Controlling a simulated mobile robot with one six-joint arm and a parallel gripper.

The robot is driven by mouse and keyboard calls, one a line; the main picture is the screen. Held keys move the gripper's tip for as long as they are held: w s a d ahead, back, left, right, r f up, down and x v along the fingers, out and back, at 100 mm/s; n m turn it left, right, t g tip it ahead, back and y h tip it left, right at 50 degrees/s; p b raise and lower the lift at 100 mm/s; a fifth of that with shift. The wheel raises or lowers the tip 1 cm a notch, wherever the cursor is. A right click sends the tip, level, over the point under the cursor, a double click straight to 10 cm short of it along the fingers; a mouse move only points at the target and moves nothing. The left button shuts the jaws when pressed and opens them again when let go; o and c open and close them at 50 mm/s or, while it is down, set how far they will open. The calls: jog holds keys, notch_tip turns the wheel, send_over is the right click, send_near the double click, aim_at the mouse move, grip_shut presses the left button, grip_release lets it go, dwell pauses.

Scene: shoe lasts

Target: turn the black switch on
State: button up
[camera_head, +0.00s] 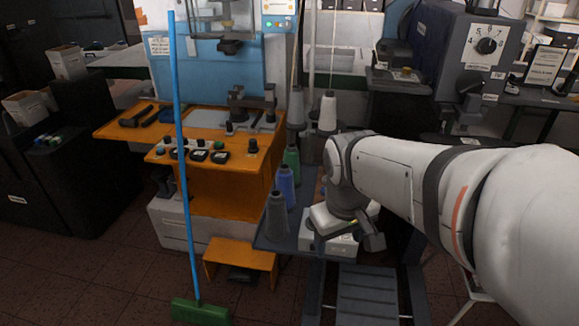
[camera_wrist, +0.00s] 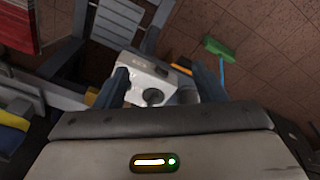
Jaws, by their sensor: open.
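A white box (camera_head: 343,246) sits low beside the thread cones, partly hidden under my wrist. In the head view my gripper (camera_head: 372,238) points down near the box's right side.
Several thread cones, one blue (camera_head: 285,186) and one grey (camera_head: 277,213), stand left of the box. An orange machine table (camera_head: 215,200) with several black knobs is further left. A green broom (camera_head: 200,312) with a blue handle stands in front. A grey slatted thing (camera_head: 367,295) is below.

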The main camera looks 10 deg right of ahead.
jog(key=shift+o, duration=0.3)
jog(key=w+a+n+g+h, duration=0.1)
jog(key=w+n, duration=0.5)
jog(key=w, duration=0.4)
jog(key=shift+a+f+g+h, duration=0.15)
jog(key=shift+g+h, duration=0.15)
jog(key=shift+g, duration=0.1)
jog(key=w+a+f+n+g+h, duration=0.1)
jog(key=w+a+f+n+h, duration=0.15)
jog(key=w+n, duration=0.45)
jog(key=shift+m+y, duration=0.25)
jog(key=shift+m, duration=0.45)
jog(key=x, duration=0.2)
jog(key=w+x, duration=0.1)
jog(key=x, duration=0.5)
jog(key=shift+w+d+f+p, duration=0.1)
jog(key=shift+w+f+p, duration=0.2)
jog(key=shift+w+p, duration=0.05)
jog(key=shift+c, duration=0.4)
jog(key=shift+r, duration=0.1)
jog(key=c, duration=0.9)
